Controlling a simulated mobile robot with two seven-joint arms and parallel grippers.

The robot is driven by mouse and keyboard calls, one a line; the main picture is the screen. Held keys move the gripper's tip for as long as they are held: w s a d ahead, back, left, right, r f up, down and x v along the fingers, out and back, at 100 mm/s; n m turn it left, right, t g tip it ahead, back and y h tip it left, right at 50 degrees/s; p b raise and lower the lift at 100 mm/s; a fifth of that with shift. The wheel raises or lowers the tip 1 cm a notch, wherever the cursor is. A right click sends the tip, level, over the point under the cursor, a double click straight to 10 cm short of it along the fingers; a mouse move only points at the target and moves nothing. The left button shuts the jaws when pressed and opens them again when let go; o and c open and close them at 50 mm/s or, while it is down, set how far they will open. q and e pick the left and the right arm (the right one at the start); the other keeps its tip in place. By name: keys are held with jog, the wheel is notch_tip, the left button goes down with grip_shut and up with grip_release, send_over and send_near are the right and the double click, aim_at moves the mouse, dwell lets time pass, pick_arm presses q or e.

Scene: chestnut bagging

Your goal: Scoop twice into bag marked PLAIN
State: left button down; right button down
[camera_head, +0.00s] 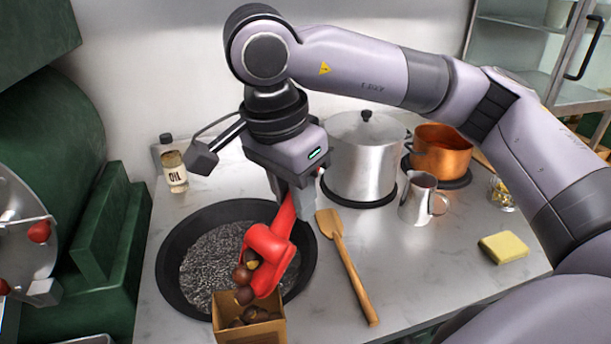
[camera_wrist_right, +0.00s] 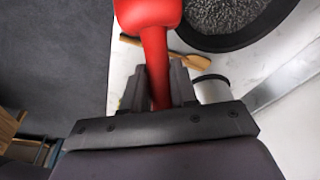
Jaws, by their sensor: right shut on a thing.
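My right gripper (camera_head: 303,198) is shut on the handle of a red scoop (camera_head: 268,246). In the right wrist view, the gripper (camera_wrist_right: 158,88) holds the scoop (camera_wrist_right: 150,18) between its fingers. The scoop is tipped down over an open brown bag (camera_head: 250,332) at the front edge of the pan. Chestnuts (camera_head: 243,285) are at the scoop's mouth and just above the bag, and several lie in the bag. No PLAIN mark is legible on the bag. The black pan (camera_head: 172,270) holds dark grey grit. My left gripper is not in view.
A wooden spatula (camera_head: 347,268) lies right of the pan. Behind stand a steel pot (camera_head: 362,160), a copper pot (camera_head: 441,152), a metal jug (camera_head: 416,200) and an oil bottle (camera_head: 173,168). A yellow sponge (camera_head: 503,247) lies right. Green machinery (camera_head: 110,245) borders the left.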

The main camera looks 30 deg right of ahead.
jog(key=shift+s+a+r+h, duration=0.1)
jog(key=shift+a+r+h, duration=0.2)
jog(key=shift+a+r, duration=0.15)
jog(key=shift+a+r+h, duration=0.2)
jog(key=shift+r+h, duration=0.1)
jog(key=shift+s+a+h, duration=0.15)
jog(key=shift+a+h, duration=0.15)
jog(key=shift+a, duration=0.1)
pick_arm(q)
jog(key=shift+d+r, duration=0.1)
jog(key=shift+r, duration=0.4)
pick_arm(e)
jog(key=shift+s+a+r+t+h, duration=0.15)
jog(key=shift+a+r+t+h, duration=0.05)
jog(key=shift+a+h, duration=0.25)
jog(key=shift+s+a+r+t+h, duration=0.1)
jog(key=shift+a+r+t+h, duration=0.1)
jog(key=shift+a+h, duration=0.25)
jog(key=shift+d+f, duration=0.1)
